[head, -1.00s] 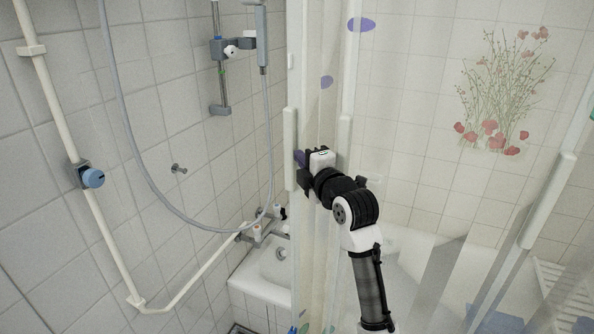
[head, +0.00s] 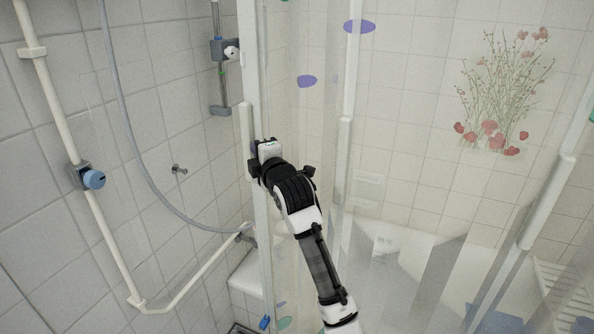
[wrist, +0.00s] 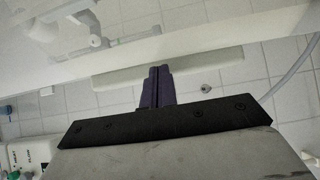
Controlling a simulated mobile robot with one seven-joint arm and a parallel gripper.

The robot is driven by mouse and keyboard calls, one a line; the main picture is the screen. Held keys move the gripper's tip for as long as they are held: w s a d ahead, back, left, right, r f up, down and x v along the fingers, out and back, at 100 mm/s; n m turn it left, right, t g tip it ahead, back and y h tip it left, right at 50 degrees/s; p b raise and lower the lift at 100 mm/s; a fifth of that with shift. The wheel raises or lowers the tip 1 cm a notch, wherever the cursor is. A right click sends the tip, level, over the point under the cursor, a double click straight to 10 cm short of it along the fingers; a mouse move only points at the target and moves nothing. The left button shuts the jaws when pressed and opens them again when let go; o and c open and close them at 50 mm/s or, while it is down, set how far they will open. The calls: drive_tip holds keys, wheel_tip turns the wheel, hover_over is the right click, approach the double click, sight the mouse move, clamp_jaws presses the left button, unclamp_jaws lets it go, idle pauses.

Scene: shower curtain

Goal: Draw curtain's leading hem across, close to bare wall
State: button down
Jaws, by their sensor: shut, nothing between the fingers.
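The curtain's leading hem is a pale vertical bar (head: 250,70) with a thicker white grip strip (head: 245,122) on it. In the head view it stands left of the tub's middle, with a gap of tiled wall to its left. My gripper (head: 255,147) is at the hem, beside the strip. In the wrist view the purple fingers (wrist: 158,84) are closed together with nothing visible between them. They overlap the white strip (wrist: 205,66) there; whether they touch it I cannot tell. The clear curtain (head: 310,130) spreads right from the hem.
The bare tiled wall (head: 130,130) on the left carries a white pipe (head: 60,130) with a blue knob (head: 94,179). A shower hose (head: 130,150) hangs there. The tub (head: 245,280) lies below, and another upright bar (head: 345,150) stands to the right.

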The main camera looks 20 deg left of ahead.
drive_tip(key=shift+a, duration=0.35)
drive_tip(key=a+p, duration=0.1)
drive_tip(key=a, duration=1.3)
drive_tip(key=shift+w, duration=0.2)
drive_tip(key=w+v, duration=0.1)
drive_tip(key=v, duration=0.7)
drive_tip(key=shift+s+d, duration=0.2)
drive_tip(key=shift+d, duration=0.3)
idle(0.4)
